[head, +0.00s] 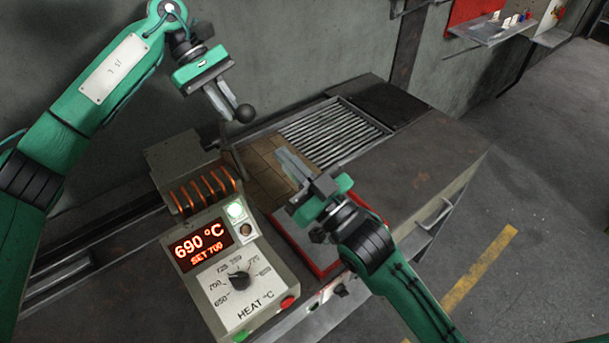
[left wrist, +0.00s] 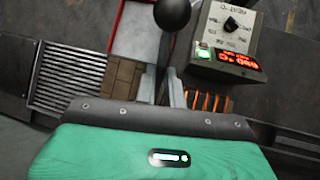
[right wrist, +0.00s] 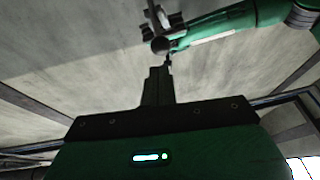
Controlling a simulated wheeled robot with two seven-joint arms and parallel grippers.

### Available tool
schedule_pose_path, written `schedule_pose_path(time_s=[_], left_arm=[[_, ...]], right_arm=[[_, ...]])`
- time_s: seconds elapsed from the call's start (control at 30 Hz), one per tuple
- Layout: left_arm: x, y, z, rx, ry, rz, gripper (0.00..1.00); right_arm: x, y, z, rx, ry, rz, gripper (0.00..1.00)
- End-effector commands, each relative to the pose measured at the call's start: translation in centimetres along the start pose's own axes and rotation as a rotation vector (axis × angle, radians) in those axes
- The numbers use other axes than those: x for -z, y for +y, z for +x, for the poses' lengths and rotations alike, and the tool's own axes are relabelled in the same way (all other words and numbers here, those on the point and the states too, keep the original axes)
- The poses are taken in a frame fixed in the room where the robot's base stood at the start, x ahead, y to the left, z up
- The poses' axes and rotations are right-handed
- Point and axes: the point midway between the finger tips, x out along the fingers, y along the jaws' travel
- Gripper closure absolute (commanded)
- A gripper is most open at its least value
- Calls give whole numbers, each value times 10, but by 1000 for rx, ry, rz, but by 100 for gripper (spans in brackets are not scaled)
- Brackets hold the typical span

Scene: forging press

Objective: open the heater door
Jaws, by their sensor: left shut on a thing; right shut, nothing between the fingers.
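The heater (head: 175,155) stands at the left of the bench with several glowing orange coils (head: 200,190) in view. Its control panel (head: 232,280) reads 690 °C, set 700. A handle with a black ball knob (head: 245,113) is at the tips of my left gripper (head: 222,100), which is shut on it above the heater. The knob (left wrist: 172,14) also shows in the left wrist view, just beyond the fingers. A thin dark plate (head: 232,157) stands beside the coils; I cannot tell if it is the door. My right gripper (head: 292,167) is shut and empty over the bench.
Brown bricks (head: 262,170) and a roller grate (head: 330,132) lie right of the heater. A red-edged tray (head: 318,268) is under my right gripper. The dark bench top (head: 430,165) is bare at the right. A grey wall (head: 300,50) stands behind.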

Motion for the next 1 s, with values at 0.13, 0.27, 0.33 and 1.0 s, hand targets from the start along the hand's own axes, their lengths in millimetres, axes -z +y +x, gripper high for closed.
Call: schedule_pose_path(time_s=[0.13,0.27,0.33,1.0], left_arm=[[1,0,1,1,-1,-1,100],[1,0,1,1,-1,-1,100],[1,0,1,1,-1,-1,100],[1,0,1,1,-1,-1,100]], right_arm=[[1,0,29,0,3,0,100],[1,0,49,0,1,-1,100],[0,0,57,0,2,-1,100],[5,1,77,0,2,-2,100]])
